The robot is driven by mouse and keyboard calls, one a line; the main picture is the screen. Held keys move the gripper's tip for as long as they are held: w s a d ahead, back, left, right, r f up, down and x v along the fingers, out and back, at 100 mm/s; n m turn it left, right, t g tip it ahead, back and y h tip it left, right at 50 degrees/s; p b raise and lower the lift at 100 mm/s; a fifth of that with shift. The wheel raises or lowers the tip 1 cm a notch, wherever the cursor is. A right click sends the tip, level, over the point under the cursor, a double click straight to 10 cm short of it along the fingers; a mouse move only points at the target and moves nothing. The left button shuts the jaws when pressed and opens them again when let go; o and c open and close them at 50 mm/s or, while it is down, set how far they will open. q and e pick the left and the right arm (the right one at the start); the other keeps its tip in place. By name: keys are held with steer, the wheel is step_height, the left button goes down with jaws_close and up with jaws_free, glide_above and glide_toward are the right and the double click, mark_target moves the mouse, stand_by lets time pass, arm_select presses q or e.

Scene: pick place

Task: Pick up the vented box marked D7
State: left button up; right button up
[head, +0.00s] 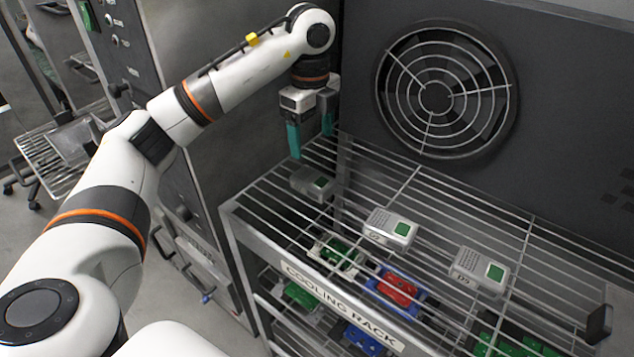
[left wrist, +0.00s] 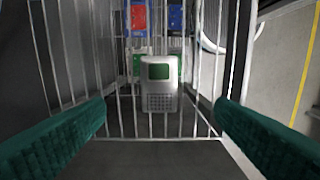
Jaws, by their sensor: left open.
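A small grey vented box (head: 312,184) with a dark green square stands on the top wire shelf at its left end. In the left wrist view a grey box (left wrist: 159,103) shows its green square and a grid of vents, between my fingers and beyond them. I cannot read its mark. My left gripper (head: 311,140) is open, above this box and apart from it; its green fingers (left wrist: 160,113) are spread wide. Two similar boxes stand further right on the shelf, one in the middle (head: 390,229) and one at the right (head: 479,269); their marks are too small to read surely. My right gripper is not in view.
The cooling rack (head: 342,307) has a wire top with free room between boxes. Red, blue and green items (head: 397,288) lie on the shelf below. A dark wall with a round fan (head: 436,98) stands behind. A grey cabinet is left of the rack.

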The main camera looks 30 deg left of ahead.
arm_select(q)
glide_above(313, 177)
steer(key=f, duration=0.6)
steer(key=shift+s+a, duration=0.15)
steer(key=shift+s, duration=0.1)
step_height(313, 177, down, 6)
steer(key=shift+w+r+p, duration=0.15)
steer(key=shift+p, duration=0.5)
steer(key=shift+d, duration=0.2)
steer(key=c, duration=1.1)
